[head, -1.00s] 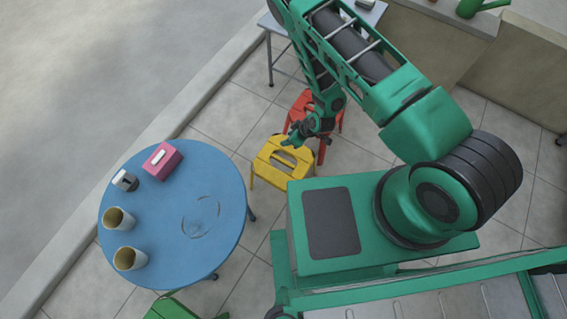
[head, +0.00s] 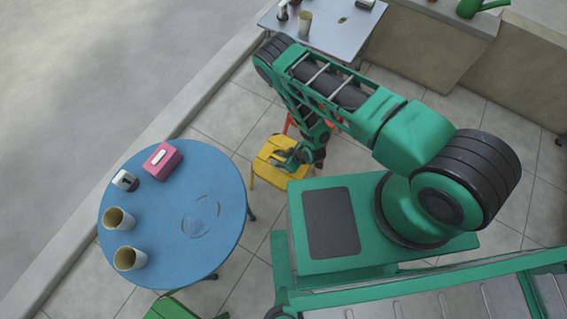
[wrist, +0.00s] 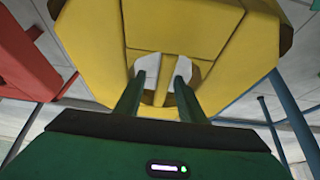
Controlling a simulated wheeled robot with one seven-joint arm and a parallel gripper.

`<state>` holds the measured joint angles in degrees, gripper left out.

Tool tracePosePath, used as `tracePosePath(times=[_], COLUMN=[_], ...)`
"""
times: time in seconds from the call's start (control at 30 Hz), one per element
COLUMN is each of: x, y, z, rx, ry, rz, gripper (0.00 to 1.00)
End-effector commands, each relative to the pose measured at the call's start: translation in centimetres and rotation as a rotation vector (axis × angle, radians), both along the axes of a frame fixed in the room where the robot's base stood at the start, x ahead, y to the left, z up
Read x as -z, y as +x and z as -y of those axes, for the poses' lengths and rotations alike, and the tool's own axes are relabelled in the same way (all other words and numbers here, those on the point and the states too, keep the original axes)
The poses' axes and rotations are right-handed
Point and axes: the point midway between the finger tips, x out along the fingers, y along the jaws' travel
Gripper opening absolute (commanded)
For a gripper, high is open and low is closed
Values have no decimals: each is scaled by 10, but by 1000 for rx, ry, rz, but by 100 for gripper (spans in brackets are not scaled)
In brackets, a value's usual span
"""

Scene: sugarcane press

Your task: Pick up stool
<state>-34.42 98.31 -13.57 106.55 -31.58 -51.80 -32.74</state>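The yellow stool (head: 266,170) stands upright on the tiled floor, right of the blue table. Part of its seat is hidden by my gripper (head: 281,159), which is at the seat from the right side. In the wrist view the yellow stool (wrist: 205,28) fills the upper middle. There the two fingers of my gripper (wrist: 162,84) point at the seat's two slots, one on each side of the narrow yellow bar between them. A gap shows between the left finger and the bar, so the fingers look open. I cannot tell how deep the tips reach.
A red stool (head: 288,124) stands just behind, mostly hidden by my arm. The round blue table (head: 180,225) holds two cups, a pink box and a small white item. A green stool (head: 170,309) is at the bottom. A pale table (head: 325,35) is at the back.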

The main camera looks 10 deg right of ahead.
Motion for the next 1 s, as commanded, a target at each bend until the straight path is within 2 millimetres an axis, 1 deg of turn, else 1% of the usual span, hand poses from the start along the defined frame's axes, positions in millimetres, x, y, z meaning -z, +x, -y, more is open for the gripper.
tracePosePath(times=[0.2, 0.3, 0.4, 0.6, 0.63, 0.67, 0.7, 0.77, 0.8, 1.0], x=[29, 37, 41, 42, 42, 42, 42, 42, 42, 42], y=[3, 7, 9, 9, 9, 9, 9, 9, 9, 9], z=[-12, -16, -18, -18, -18, -18, -18, -18, -18, -18], rx=[-1, 0, 0, 1, 1, 1, 1, 1, 1, 1], ry=[1, 1, 0, 0, 0, 0, 0, 0, 0, 0], rz=[0, 0, 0, 0, 0, 0, 0, 0, 0, 0], gripper=[36, 36, 36, 36, 34, 26, 17, 2, 0, 0])
